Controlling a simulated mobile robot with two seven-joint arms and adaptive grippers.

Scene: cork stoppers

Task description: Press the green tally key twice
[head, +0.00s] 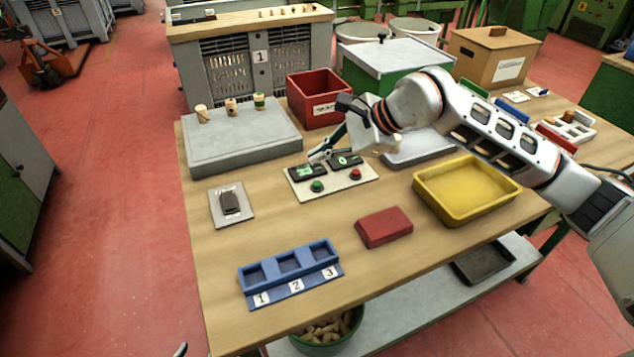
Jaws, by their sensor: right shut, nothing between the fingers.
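The tally panel (334,190) is a pale plate on the table with a green key (317,186) at left and a red key (355,174) at right. Two dark displays stand behind the keys; the right one (345,160) seems to read 0, and the left one (307,171) is partly covered and unclear. My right gripper (320,156) is shut and empty, its tips over the back of the panel, apart from the green key in the picture. Only a small tip of my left gripper (180,350) shows at the bottom edge.
A grey block (240,148) with several stoppers and a red bin (318,98) stand behind. A yellow tray (468,190) is right, a red block (384,227) and blue numbered holder (290,270) in front. A small grey plate (231,206) lies left. Table between them is clear.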

